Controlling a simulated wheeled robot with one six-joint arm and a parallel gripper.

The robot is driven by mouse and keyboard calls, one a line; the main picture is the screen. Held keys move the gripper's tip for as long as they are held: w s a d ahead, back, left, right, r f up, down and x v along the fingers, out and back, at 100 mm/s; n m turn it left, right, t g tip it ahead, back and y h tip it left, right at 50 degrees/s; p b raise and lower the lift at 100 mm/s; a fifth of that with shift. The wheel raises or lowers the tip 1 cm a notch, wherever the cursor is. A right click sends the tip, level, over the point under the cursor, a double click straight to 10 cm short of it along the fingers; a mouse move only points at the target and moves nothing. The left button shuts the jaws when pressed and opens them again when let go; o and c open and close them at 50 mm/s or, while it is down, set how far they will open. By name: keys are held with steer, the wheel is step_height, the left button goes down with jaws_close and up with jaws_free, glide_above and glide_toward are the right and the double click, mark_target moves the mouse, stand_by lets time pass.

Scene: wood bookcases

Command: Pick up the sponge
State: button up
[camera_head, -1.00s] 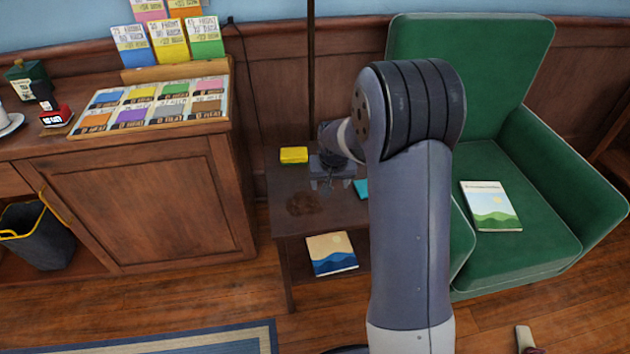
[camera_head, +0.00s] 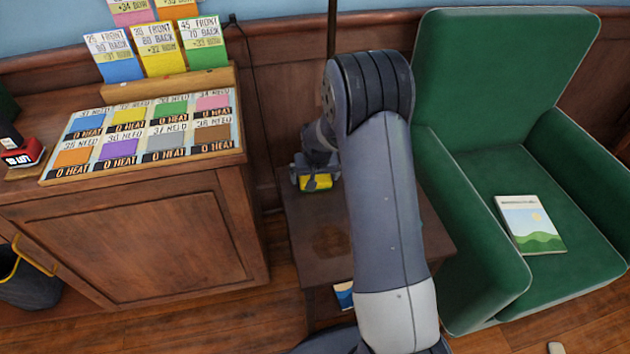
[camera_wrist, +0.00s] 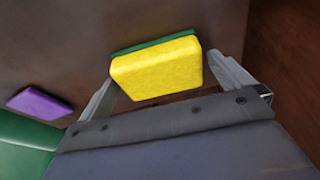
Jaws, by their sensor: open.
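The yellow sponge (camera_head: 317,183) with a green layer lies on the small dark wooden side table (camera_head: 305,218) near its back left corner. My gripper (camera_head: 314,172) is right over it. In the wrist view the sponge (camera_wrist: 158,68) sits between the two spread fingers of my open gripper (camera_wrist: 163,74). A gap shows on each side, narrower on the left. Contact with the fingers cannot be made out clearly.
A flat purple object (camera_wrist: 38,103) lies on the table, apart from the sponge. The green armchair (camera_head: 490,90) with a book (camera_head: 530,224) stands at right. A wooden cabinet (camera_head: 140,245) stands at left. A dark stain (camera_head: 330,240) marks the tabletop.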

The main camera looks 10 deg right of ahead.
steer(key=shift+c, duration=0.6)
steer(key=c, duration=0.7)
steer(key=shift+r, duration=0.1)
steer(key=shift+c, duration=0.2)
step_height(320, 180, up, 10)
steer(key=p, duration=0.1)
steer(key=shift+p, duration=0.35)
steer(key=o, duration=0.4)
steer(key=shift+c, duration=1.5)
